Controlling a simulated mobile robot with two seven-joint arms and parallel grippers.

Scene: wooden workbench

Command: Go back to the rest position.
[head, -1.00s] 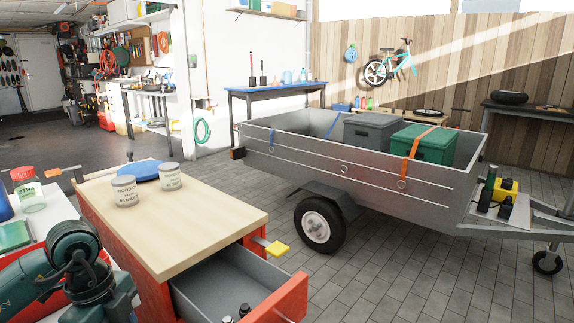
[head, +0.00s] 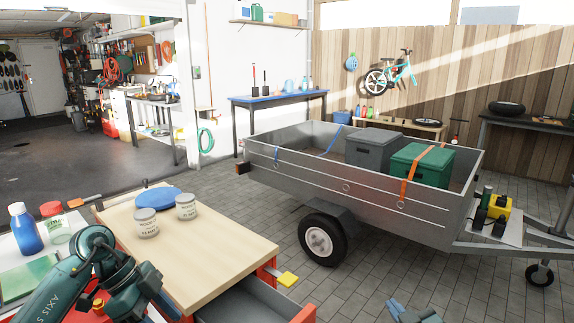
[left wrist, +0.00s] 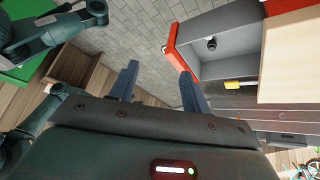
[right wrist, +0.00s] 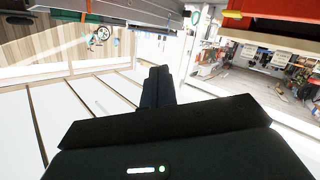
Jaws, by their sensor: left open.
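My left gripper (left wrist: 158,85) is open in the left wrist view, with its two blue-grey fingers spread and nothing between them. It points over the paved floor beside the open drawer (left wrist: 230,55). In the head view my left arm reaches in at the lower left, in front of the workbench cabinet. My right gripper (head: 412,312) shows only at the bottom edge of the head view, over the paving. In the right wrist view its fingers (right wrist: 158,85) are together, with no object visible in them.
The wooden-topped cabinet (head: 215,250) holds two grey tins (head: 146,223) (head: 186,206) and a blue disc (head: 158,197). Its drawer (head: 250,302) stands open. A metal trailer (head: 330,172) with two boxes stands behind. Bottles (head: 25,228) stand at the left. Paving between cabinet and trailer is clear.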

